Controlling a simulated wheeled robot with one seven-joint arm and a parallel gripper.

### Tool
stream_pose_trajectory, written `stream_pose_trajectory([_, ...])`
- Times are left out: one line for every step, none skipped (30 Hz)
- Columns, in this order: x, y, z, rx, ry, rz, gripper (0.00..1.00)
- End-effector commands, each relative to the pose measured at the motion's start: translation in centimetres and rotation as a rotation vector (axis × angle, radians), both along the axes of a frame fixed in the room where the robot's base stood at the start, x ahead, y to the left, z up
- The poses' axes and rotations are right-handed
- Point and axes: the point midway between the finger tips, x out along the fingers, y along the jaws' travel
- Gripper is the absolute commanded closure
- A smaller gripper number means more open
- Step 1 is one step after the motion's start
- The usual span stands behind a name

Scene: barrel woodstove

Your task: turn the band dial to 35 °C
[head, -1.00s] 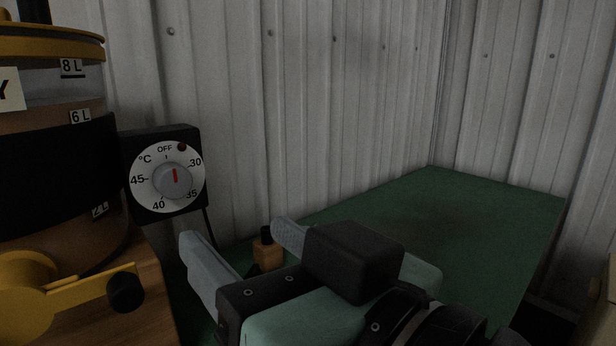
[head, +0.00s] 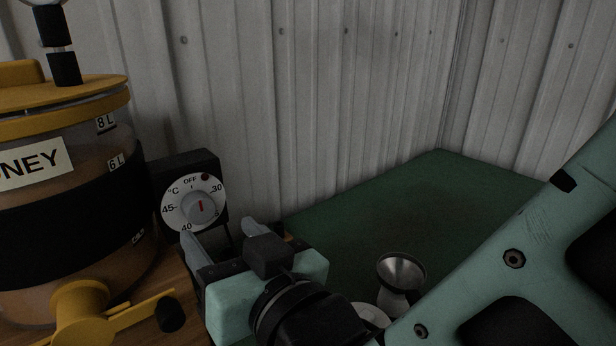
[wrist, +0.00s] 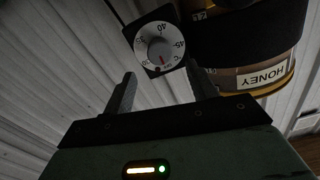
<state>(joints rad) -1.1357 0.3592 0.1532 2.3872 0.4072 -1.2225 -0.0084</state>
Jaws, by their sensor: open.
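The band dial is a black box (head: 218,172) with a white round scale marked OFF, 30, 35, 40, 45 and °C. Its grey knob (head: 199,209) has a red pointer standing near OFF, at the top of the scale. In the wrist view the dial is upside down, and the knob (wrist: 160,48) has its red mark toward OFF at the bottom. In the wrist view the fingers (wrist: 160,76) point toward the dial, apart from the knob.
A honey tank (head: 60,135) with a black band (head: 60,240) stands left of the dial. Its yellow tap (head: 85,305) sticks out in front. A metal funnel-like cup (head: 401,272) stands on the green tabletop (head: 430,200), which is otherwise mostly clear. A corrugated wall (head: 330,110) is behind.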

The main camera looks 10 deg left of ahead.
Motion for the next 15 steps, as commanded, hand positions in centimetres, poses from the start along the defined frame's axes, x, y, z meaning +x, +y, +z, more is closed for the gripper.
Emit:
stream_pose_trajectory([0.7, 0.8, 0.1, -0.001, 0.001, -0.002, 0.43])
stream_pose_trajectory([1.1, 1.3, 0.1, -0.001, 0.002, -0.003, 0.43])
stream_pose_trajectory([1.5, 1.8, 0.2, 0.000, 0.001, -0.003, 0.43])
stream_pose_trajectory([1.8, 2.2, 0.1, -0.001, 0.001, -0.002, 0.43])
stream_pose_trajectory([2.1, 2.6, 0.1, 0.000, 0.000, -0.001, 0.43])
stream_pose_trajectory([2.5, 3.0, 0.1, -0.001, 0.001, -0.001, 0.43])
stream_pose_trajectory([2.7, 3.3, 0.1, 0.000, 0.002, -0.001, 0.43])
stream_pose_trajectory([2.9, 3.6, 0.1, 0.000, 0.002, -0.002, 0.43])
stream_pose_trajectory([3.2, 3.9, 0.1, 0.000, 0.001, -0.002, 0.43])
stream_pose_trajectory([3.3, 4.1, 0.1, 0.000, 0.001, -0.002, 0.43])
stream_pose_trajectory([3.5, 4.2, 0.1, 0.000, 0.001, -0.002, 0.43])
stream_pose_trajectory([3.6, 4.4, 0.0, -0.001, 0.001, -0.002, 0.43])
stream_pose_trajectory([3.7, 4.5, 0.0, -0.002, 0.001, -0.002, 0.43])
stream_pose_trajectory([3.7, 4.6, 0.0, -0.002, 0.001, -0.001, 0.43])
stream_pose_trajectory([3.8, 4.6, 0.0, -0.001, 0.001, -0.001, 0.43])
